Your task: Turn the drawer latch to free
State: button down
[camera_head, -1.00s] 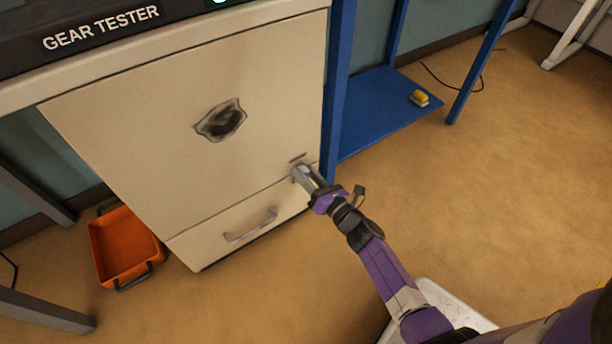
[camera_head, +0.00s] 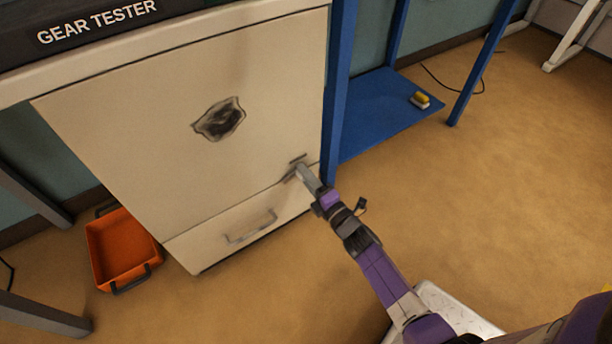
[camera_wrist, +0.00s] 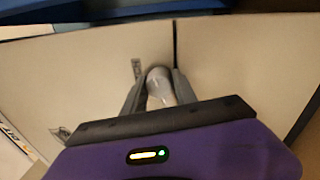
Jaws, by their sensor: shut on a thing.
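The drawer (camera_head: 205,246) is the cream lower front of the cabinet, with a bar handle (camera_head: 251,226), and it looks closed. The latch sits at the seam above the drawer's right end. In the wrist view the latch (camera_wrist: 158,84) is a pale rounded knob between the two grey fingers. My gripper (camera_head: 300,172) is shut on it, and it also shows in the wrist view (camera_wrist: 160,92). The fingers and arm hide most of the latch in the head view, and I cannot read its exact turn angle.
An orange tray (camera_head: 160,262) lies on the floor left of the cabinet. A blue shelf (camera_head: 375,115) with a yellow block (camera_head: 420,99) stands to the right, its blue leg (camera_head: 337,95) close to my gripper. The floor at right is open.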

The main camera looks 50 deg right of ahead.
jog(key=shift+m, duration=1.8)
jog(key=c, duration=1)
grip_release()
jog(key=p+v, duration=0.2)
jog(key=v, duration=0.5)
jog(key=shift+s+a, duration=0.15)
jog(key=shift+s, duration=0.2)
